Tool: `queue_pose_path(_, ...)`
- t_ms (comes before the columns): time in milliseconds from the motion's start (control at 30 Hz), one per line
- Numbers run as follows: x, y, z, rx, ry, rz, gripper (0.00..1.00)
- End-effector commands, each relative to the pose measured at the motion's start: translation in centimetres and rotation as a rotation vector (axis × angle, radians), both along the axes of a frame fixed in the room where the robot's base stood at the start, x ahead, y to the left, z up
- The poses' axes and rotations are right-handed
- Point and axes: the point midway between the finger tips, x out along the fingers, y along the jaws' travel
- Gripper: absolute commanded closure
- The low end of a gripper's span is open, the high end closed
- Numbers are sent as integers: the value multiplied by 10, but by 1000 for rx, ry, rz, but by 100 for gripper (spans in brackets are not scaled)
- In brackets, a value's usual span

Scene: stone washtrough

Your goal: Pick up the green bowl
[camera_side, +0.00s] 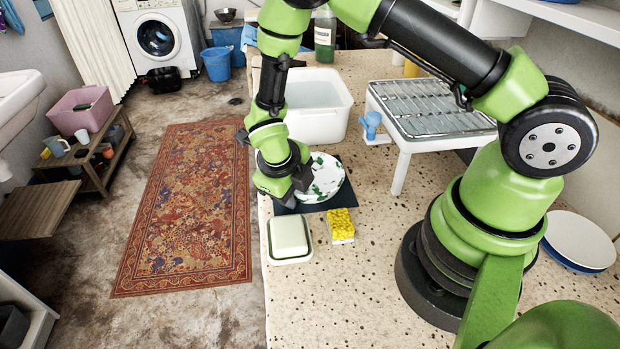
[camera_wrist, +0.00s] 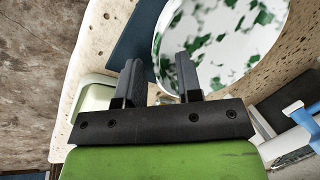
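The bowl (camera_side: 328,176) is white with green leaf-like patches and sits on a dark blue mat (camera_side: 340,201) on the speckled stone counter. In the wrist view the bowl (camera_wrist: 225,40) fills the upper right, and the mat (camera_wrist: 133,42) shows to its left. My gripper (camera_side: 291,195) is at the bowl's near left edge, pointing down. In the wrist view my gripper (camera_wrist: 160,78) has its two fingers apart with nothing held. The bowl's left rim appears between the fingers, with the right finger overlapping the bowl. I cannot tell whether they touch.
A pale green soap dish (camera_side: 289,239) and a yellow sponge (camera_side: 341,226) lie close in front of the bowl. The counter's left edge is near. Plates (camera_side: 580,241) lie far right.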

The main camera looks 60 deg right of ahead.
Motion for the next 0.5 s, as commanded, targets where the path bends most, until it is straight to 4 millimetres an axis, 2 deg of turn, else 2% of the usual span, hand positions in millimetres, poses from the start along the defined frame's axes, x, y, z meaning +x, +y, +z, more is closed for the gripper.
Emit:
queue_pose_path(167,0,0,0,0,-1,0,67)
queue_pose_path(300,0,0,0,0,-1,0,99)
queue_pose_path(500,0,0,0,0,-1,0,100)
